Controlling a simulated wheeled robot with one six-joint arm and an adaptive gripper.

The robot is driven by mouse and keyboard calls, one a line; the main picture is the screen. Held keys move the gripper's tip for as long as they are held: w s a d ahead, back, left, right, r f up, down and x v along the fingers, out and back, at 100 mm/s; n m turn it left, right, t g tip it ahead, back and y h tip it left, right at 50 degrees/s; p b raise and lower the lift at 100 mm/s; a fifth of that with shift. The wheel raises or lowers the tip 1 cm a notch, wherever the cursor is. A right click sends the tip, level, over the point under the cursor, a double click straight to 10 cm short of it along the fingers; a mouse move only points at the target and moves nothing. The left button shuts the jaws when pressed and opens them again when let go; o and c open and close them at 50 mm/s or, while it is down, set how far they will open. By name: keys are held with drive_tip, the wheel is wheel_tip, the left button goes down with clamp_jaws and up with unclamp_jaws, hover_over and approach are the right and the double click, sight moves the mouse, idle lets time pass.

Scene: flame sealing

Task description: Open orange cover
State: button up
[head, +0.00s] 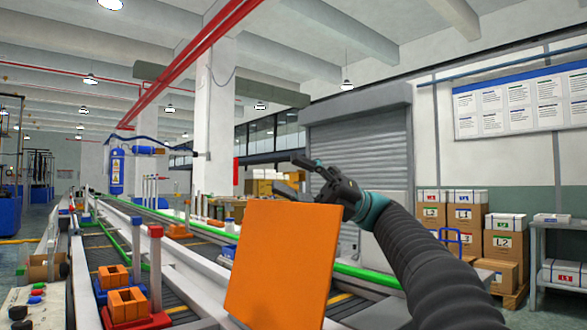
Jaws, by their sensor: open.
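The orange cover (282,262) is a large flat square panel standing up, slightly tilted, in the lower middle of the head view. Its hinge or mount is not visible. My gripper (289,176) is open and empty, its fingers pointing left just above the cover's top edge. Part of the gripper's lower side lies close to the cover's top right corner in the picture. I cannot tell whether they touch. My dark ribbed arm reaches in from the lower right, past the cover's right edge.
A conveyor line (115,250) with green rails runs into the distance at left. Orange blocks (128,304) sit on it, beside red-topped and blue-topped posts. A control panel (30,306) with buttons is at lower left. Stacked cartons (463,217) and a grey table (556,229) stand at right.

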drive_tip(key=shift+r, duration=1)
drive_tip(key=shift+w, duration=0.1)
